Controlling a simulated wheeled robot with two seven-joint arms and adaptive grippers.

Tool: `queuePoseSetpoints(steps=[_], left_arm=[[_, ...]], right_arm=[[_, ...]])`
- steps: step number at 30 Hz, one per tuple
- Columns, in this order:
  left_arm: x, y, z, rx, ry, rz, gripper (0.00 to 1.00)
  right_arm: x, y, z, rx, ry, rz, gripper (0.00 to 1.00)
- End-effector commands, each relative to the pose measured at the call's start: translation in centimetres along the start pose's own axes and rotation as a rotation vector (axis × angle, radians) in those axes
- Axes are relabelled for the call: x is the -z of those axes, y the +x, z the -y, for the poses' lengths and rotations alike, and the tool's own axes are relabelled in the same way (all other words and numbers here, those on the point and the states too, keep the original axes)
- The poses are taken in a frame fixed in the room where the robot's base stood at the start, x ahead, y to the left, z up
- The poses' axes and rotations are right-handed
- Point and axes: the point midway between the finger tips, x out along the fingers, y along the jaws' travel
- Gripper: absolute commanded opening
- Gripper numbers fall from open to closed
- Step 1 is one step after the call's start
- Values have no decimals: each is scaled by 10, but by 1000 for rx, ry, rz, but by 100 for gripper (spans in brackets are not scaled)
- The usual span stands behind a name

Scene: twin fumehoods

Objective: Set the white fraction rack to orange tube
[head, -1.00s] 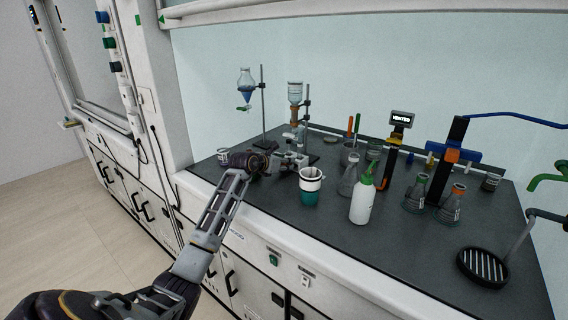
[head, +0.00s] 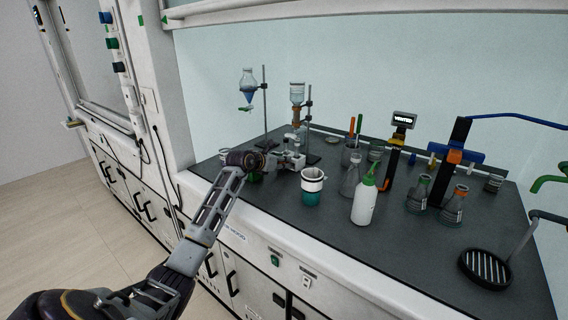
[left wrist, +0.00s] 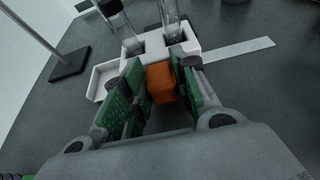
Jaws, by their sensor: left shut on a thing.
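The white fraction rack (left wrist: 190,46) shows in the left wrist view just beyond my fingers, with clear tubes standing in it, one dark-capped. In the head view the rack (head: 291,163) is small and partly hidden by my gripper, below the column stand. An orange block (left wrist: 161,82) is at the rack's near side. My left gripper (left wrist: 160,95) has its green pads on either side of this block and is shut on it. In the head view my left gripper (head: 270,161) is at the rack's left side. I cannot make out which tube the rack is set to.
A teal cup (head: 312,188), a flask (head: 350,180) and a white bottle (head: 364,203) stand to the right on the dark worktop. The column stand (head: 308,125) and the funnel stand (head: 265,105) rise behind.

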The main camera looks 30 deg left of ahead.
Motion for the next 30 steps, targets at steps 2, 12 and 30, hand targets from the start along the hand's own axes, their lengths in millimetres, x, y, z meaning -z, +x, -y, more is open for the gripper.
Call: queuePoseSetpoints(steps=[2, 12, 30], left_arm=[[0, 0, -5, -2, 2, -1, 0], [0, -1, -11, -4, 1, 0, 0], [0, 0, -10, -2, -1, 0, 50]], right_arm=[[0, 0, 0, 0, 0, 0, 72], [0, -1, 0, 0, 0, 1, 72], [-1, -1, -1, -1, -1, 0, 72]])
